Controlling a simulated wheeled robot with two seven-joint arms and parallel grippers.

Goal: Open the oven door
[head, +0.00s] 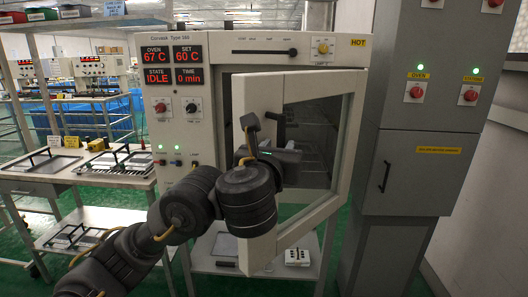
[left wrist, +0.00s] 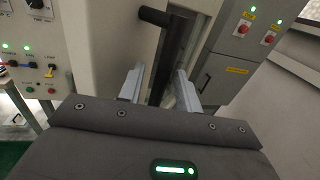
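The oven (head: 175,128) is a pale cabinet with red displays reading 67 C, set 60 C, IDLE and 0 min. Its windowed door (head: 343,150) is swung partly open, with a dark gap at its left side. The door's black bar handle (head: 280,122) also shows in the left wrist view (left wrist: 165,60). My left gripper (head: 285,158) is at the handle and its wrist hides part of the door. In the left wrist view its two fingers (left wrist: 158,88) stand apart on either side of the bar, with slight gaps visible. My right gripper is not in view.
A grey cabinet (head: 415,165) with red buttons stands close on the right of the door. A bench (head: 75,165) with metal trays stands on the left. A shelf (head: 228,268) under the oven holds a white item (head: 297,257). Green floor shows between them.

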